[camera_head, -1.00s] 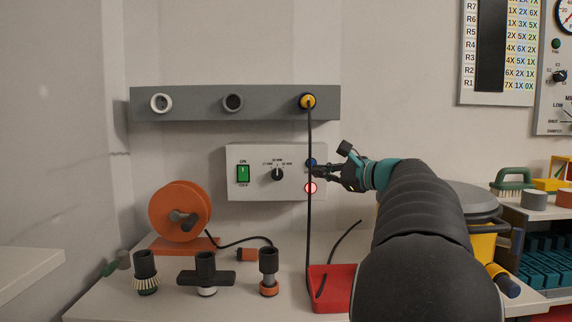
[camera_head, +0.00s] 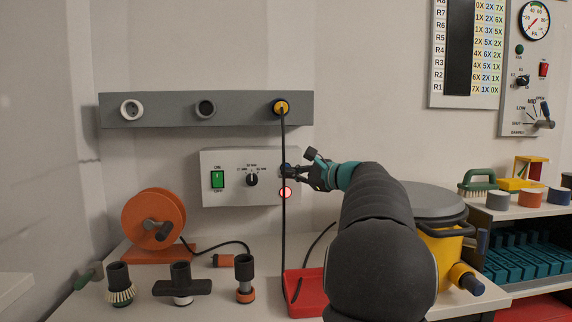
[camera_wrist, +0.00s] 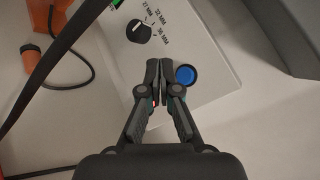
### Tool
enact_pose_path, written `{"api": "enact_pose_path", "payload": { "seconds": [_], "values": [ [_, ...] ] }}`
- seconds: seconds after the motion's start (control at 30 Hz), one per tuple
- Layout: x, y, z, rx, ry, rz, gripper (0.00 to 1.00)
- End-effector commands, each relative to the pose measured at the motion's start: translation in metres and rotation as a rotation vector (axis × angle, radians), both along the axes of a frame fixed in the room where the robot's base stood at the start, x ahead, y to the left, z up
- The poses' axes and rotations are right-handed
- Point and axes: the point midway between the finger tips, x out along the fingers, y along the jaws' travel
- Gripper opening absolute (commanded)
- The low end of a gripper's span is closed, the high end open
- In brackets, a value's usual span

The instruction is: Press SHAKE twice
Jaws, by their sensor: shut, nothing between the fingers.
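A white control box (camera_head: 233,178) on the wall carries a green switch (camera_head: 217,179), a black dial (camera_head: 252,179), a blue button (camera_wrist: 187,75) and a red lit button (camera_head: 285,192). No SHAKE label is readable. My gripper (camera_wrist: 159,68) is shut and empty, its fingertips over the box face just left of the blue button in the wrist view. The button is uncovered there, and I cannot tell whether they touch the box. In the head view my gripper (camera_head: 289,172) is at the box's right end, partly covering the blue button.
A black cable (camera_head: 283,140) hangs from the yellow-ringed socket (camera_head: 281,107) across the box, close to my fingertips. Below are an orange reel (camera_head: 137,212), several black nozzles and a red tray (camera_head: 296,282). A yellow container with grey lid (camera_head: 433,202) stands right of my arm.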

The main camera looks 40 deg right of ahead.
Motion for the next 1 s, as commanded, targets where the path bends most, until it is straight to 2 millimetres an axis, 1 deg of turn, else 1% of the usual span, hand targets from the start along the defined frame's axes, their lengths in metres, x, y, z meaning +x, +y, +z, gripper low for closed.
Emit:
{"api": "enact_pose_path", "payload": {
  "seconds": [0.1, 0.33, 1.0],
  "values": [
    [0.011, -0.008, 0.002, 0.002, 0.001, -0.001, 0.00],
    [0.023, -0.015, 0.001, 0.000, 0.000, 0.000, 0.00],
    [0.025, -0.016, 0.000, 0.000, -0.001, -0.001, 0.00]
  ]
}}
